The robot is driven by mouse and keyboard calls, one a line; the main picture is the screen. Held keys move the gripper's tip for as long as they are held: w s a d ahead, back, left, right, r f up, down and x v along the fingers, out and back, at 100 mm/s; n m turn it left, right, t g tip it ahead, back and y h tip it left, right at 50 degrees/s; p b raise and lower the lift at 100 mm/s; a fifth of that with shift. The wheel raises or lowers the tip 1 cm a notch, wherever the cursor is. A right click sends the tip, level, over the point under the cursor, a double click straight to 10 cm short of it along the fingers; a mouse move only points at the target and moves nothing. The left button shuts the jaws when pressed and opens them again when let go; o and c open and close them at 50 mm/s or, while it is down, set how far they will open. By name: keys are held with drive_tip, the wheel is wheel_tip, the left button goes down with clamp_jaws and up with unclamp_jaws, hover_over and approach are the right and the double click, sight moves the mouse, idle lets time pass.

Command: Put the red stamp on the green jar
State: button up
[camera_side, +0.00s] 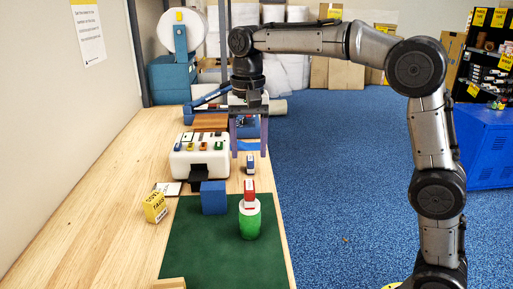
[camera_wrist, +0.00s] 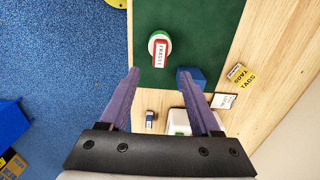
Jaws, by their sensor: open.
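The green jar (camera_side: 250,223) stands on the green mat near the table's right edge in the side view. It has a white top, and its round top shows in the wrist view (camera_wrist: 151,40). The red stamp (camera_side: 249,189) stands upright on the jar's top, touching it; in the wrist view the red stamp (camera_wrist: 160,54) is seen from above with a white label. My gripper (camera_side: 249,154) is open and empty, above and behind the jar in the side view. Its purple fingers (camera_wrist: 163,72) are spread, with nothing between them.
A blue block (camera_side: 213,197) stands left of the jar on the green mat (camera_side: 200,250). A yellow tag box (camera_side: 155,207) sits farther left. A small blue stamp (camera_side: 249,164) and a white rack (camera_side: 200,158) with several colored pieces stand behind.

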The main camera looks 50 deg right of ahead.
drive_tip(key=s+d+r+n+t, duration=0.1)
drive_tip(key=s+n, duration=0.1)
drive_tip(key=s, duration=0.5)
drive_tip(key=s+d+r+n+t, duration=0.1)
drive_tip(key=s+d+n+t, duration=0.1)
drive_tip(key=s, duration=0.4)
drive_tip(key=s+f+n+t, duration=0.1)
drive_tip(key=s+f+n, duration=0.1)
drive_tip(key=s+f, duration=0.2)
drive_tip(key=s+d+f+n+t, duration=0.1)
drive_tip(key=s+f+n, duration=0.2)
drive_tip(key=s, duration=0.6)
drive_tip(key=shift+d+f+t, duration=0.15)
drive_tip(key=shift+f+t, duration=0.15)
drive_tip(key=shift+f, duration=0.25)
